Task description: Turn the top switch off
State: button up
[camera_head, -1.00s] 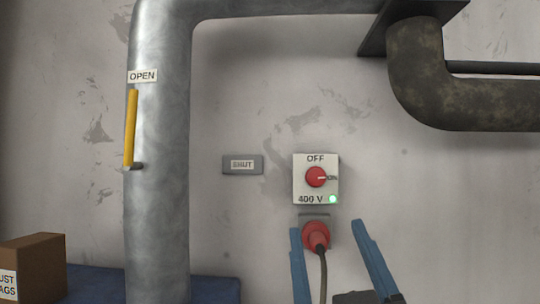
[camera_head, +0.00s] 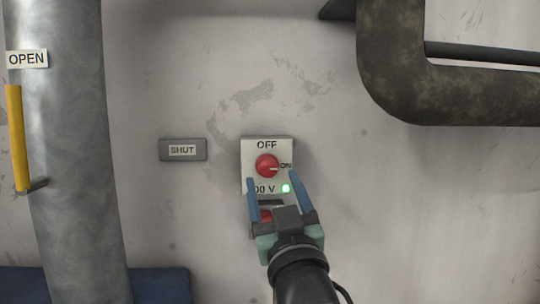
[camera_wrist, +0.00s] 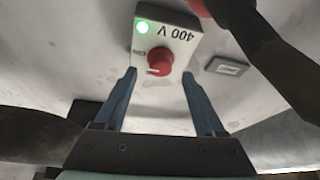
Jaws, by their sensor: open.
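The switch box (camera_head: 249,150) is a light grey plate on the wall with OFF at its top, ON at the right and part of a 400 V label below. Its red round knob (camera_head: 267,165) has its white mark toward ON, and a green lamp (camera_head: 286,188) is lit. My gripper (camera_head: 277,181) is open and empty, its blue fingers over the lower part of the box, just below the knob. In the wrist view the knob (camera_wrist: 160,62) shows between and beyond the two fingers (camera_wrist: 156,85). I cannot tell the exact gap to the knob.
A red plug (camera_head: 265,215) below the box is mostly hidden by my gripper. A grey SHUT plate (camera_head: 183,150) is at the left. A large pipe (camera_head: 80,150) with a yellow lever (camera_head: 17,138) stands farther left. A dark pipe (camera_head: 392,75) bends at upper right. The wall between is bare.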

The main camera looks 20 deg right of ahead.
aim_at(269, 171)
jog(key=shift+w+d+r+p, duration=0.1)
jog(key=shift+w+r+p, duration=0.4)
jog(key=shift+w+r, duration=0.25)
jog(key=shift+w+d+f, duration=0.1)
jog(key=shift+w+f, duration=0.05)
jog(key=shift+w, duration=0.5)
jog(key=shift+s, duration=0.1)
grip_shut()
